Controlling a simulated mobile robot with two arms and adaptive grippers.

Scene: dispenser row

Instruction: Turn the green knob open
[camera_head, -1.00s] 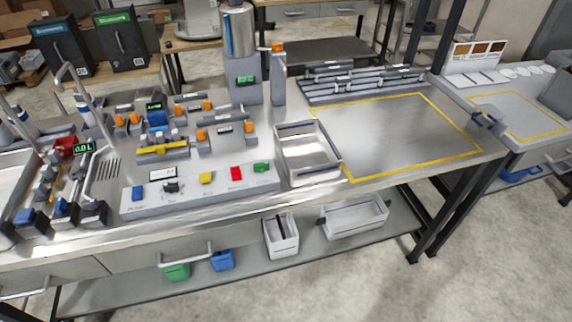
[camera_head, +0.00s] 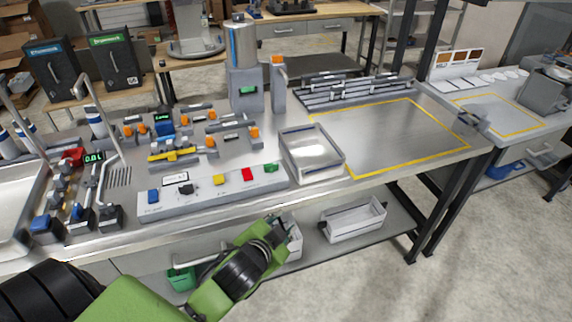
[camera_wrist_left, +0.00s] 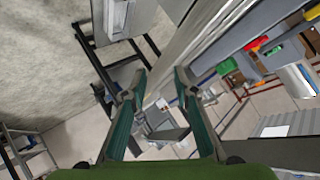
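The green knob (camera_head: 270,168) sits at the right end of the sloped grey control panel (camera_head: 205,202), beside a red knob (camera_head: 247,175). In the left wrist view the green knob (camera_wrist_left: 226,67) is right of the fingers, with the red knob (camera_wrist_left: 257,43) beyond it. My left gripper (camera_head: 284,230) is in front of the bench edge, short of the panel and apart from the knob. In the wrist view its two fingers (camera_wrist_left: 160,78) are spread with nothing between them. My right gripper is out of view.
A yellow knob (camera_head: 219,180), a black knob (camera_head: 186,189) and a blue knob (camera_head: 153,196) share the panel. An empty metal tray (camera_head: 318,172) stands just right of the panel. A yellow-outlined bench area (camera_head: 395,135) is clear. White bins (camera_head: 352,222) stand on the lower shelf.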

